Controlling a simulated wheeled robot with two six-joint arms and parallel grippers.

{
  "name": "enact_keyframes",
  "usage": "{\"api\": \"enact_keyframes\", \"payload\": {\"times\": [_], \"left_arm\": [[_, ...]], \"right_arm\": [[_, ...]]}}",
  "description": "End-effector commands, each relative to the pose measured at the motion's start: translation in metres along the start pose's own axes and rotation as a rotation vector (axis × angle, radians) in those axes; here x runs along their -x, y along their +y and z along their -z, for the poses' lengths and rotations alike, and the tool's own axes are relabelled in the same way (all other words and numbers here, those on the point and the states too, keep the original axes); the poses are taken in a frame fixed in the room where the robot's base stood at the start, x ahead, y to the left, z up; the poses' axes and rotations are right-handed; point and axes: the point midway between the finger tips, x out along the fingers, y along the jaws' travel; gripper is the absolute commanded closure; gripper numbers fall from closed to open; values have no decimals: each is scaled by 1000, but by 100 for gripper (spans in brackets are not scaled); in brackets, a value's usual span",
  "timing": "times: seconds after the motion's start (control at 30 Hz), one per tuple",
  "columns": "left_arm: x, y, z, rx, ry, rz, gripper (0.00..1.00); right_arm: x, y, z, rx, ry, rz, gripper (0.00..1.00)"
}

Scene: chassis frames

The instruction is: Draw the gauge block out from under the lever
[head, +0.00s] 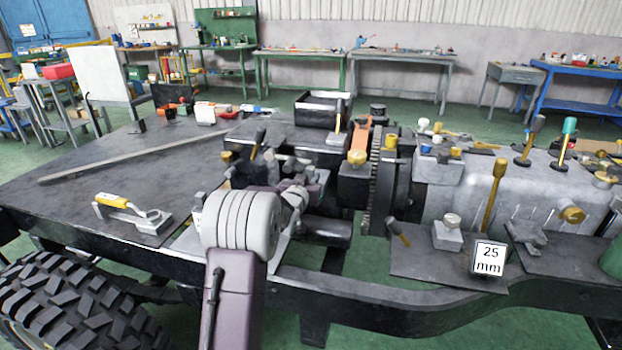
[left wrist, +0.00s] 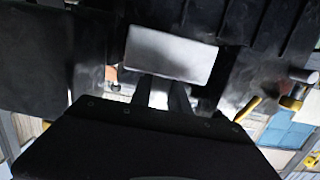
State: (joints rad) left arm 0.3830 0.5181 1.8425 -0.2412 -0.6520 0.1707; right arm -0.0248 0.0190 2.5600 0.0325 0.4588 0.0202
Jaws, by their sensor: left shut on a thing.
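My left gripper (head: 298,188) is over the middle of the dark bench, partly hidden by its own grey wrist and among metal parts. In the left wrist view its dark fingers (left wrist: 165,92) are shut on a plain pale grey block (left wrist: 170,53), which I take for the gauge block. In the head view I cannot make this block out. A dark-handled lever (head: 256,143) stands just behind the gripper; I cannot tell whether it bears on the block. My right gripper is not in view.
A yellow-handled metal tool (head: 122,207) lies on a dark plate at left. A long grey bar (head: 140,157) lies behind it. A black toothed wheel (head: 385,180) and grey housing (head: 440,200) crowd the right. The bench's left part is mostly clear.

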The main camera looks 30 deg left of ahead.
Motion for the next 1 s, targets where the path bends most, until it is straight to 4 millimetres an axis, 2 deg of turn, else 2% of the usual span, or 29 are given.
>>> {"api": "enact_keyframes", "payload": {"times": [1.0], "left_arm": [[37,0,-6,0,2,0,100]], "right_arm": [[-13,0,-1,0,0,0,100]]}}
